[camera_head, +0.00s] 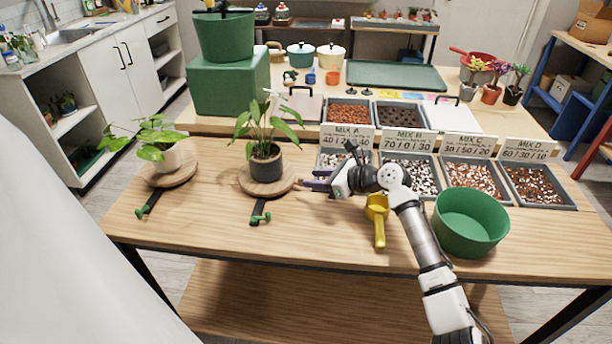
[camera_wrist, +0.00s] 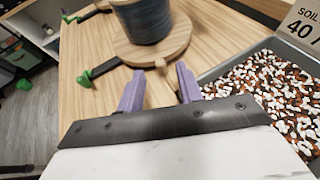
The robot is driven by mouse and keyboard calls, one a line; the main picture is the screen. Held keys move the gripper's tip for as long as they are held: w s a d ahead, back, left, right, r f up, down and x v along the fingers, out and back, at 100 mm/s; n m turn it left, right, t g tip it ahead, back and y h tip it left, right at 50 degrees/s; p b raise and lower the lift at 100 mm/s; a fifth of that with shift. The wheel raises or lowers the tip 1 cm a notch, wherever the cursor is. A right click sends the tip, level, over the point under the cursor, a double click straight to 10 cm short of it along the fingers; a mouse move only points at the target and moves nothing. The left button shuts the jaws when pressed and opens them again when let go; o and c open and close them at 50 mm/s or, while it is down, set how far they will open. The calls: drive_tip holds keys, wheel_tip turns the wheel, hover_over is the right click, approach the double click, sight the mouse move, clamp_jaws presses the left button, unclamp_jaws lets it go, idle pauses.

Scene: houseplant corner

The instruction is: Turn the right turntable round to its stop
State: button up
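The right turntable (camera_head: 250,187) is a round wooden disc on the bench, bearing a dark pot (camera_head: 266,165) with a leafy plant. It also shows in the wrist view (camera_wrist: 187,38), with the pot's lower part (camera_wrist: 146,22). A short wooden peg (camera_wrist: 160,63) sticks out from its near rim. A black bar with a green knob (camera_head: 262,217) reaches out from under the disc; the knob shows in the wrist view (camera_wrist: 84,81). My gripper (camera_head: 309,180) is at the disc's right side. In the wrist view its purple fingers (camera_wrist: 160,78) are apart, with the peg between or just beyond their tips. Contact cannot be told.
The left turntable (camera_head: 165,178), with a white pot and plant, stands to the left with its own green-knobbed bar (camera_head: 143,211). Soil trays (camera_head: 424,190) lie right of my gripper. A yellow scoop (camera_head: 378,222) and green bowl (camera_head: 470,222) are nearer. The front left bench is clear.

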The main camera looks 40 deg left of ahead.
sight(303, 178)
drive_tip(key=shift+x, duration=1.85)
clamp_jaws()
